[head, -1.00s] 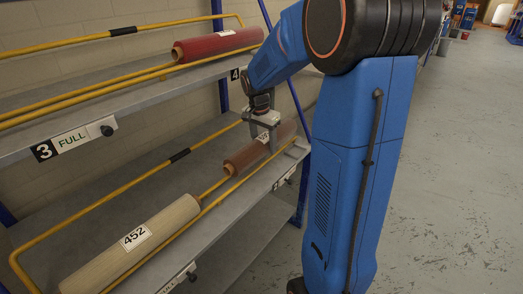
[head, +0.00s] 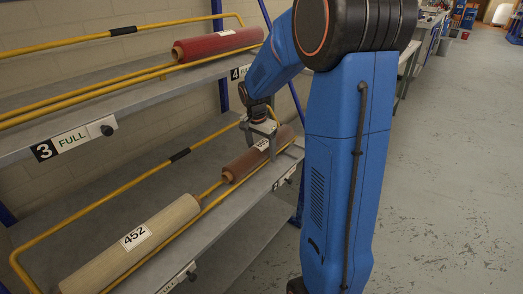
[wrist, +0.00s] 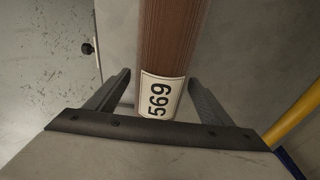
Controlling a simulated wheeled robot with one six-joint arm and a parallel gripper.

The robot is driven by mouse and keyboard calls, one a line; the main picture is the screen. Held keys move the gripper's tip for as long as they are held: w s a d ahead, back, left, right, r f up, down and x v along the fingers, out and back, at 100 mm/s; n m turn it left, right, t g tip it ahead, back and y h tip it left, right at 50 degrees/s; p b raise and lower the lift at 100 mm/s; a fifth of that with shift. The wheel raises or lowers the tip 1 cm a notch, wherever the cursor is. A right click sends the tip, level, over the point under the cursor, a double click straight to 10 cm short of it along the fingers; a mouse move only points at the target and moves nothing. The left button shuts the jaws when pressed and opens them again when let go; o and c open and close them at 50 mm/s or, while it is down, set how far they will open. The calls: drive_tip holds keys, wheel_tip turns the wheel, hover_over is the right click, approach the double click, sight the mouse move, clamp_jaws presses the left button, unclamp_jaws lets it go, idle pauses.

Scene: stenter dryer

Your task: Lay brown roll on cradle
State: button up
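The brown roll (head: 247,163) lies on the lower shelf, on the yellow rails of the cradle (head: 210,190). My gripper (head: 266,138) is over the far part of the roll, near the label. In the wrist view, the gripper (wrist: 160,78) is open, with one finger on each side of the roll. A gap shows between the left finger and the roll; the right finger is close to it, and I cannot tell whether it touches.
A cream roll (head: 130,245) labelled 452 lies nearer on the same rails. A red roll (head: 218,45) lies on the upper shelf (head: 135,88), marked 3 FULL. Open grey floor (head: 440,190) lies to the right.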

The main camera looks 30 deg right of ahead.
sight(259, 145)
drive_tip(key=r, duration=0.4)
drive_tip(key=a+r, duration=0.1)
drive_tip(key=r, duration=0.6)
drive_tip(key=shift+s+a+r, duration=0.25)
drive_tip(key=shift+a+r, duration=0.05)
drive_tip(key=shift+r, duration=0.05)
drive_tip(key=shift+s+a+r, duration=0.25)
drive_tip(key=shift+s+r, duration=0.1)
drive_tip(key=shift+r, duration=0.05)
drive_tip(key=s+a+n+t, duration=0.1)
drive_tip(key=s+a+n, duration=0.3)
drive_tip(key=s, duration=0.5)
drive_tip(key=s+a+f+n+t+y, duration=0.1)
drive_tip(key=s+a+n, duration=0.4)
drive_tip(key=s, duration=0.5)
drive_tip(key=s+a+f+n+t, duration=0.1)
drive_tip(key=s+a+n, duration=0.3)
drive_tip(key=s, duration=0.6)
drive_tip(key=shift+a+f+n+t+y, duration=0.2)
drive_tip(key=shift+a+n+t+y, duration=0.15)
drive_tip(key=shift+n+t, duration=0.2)
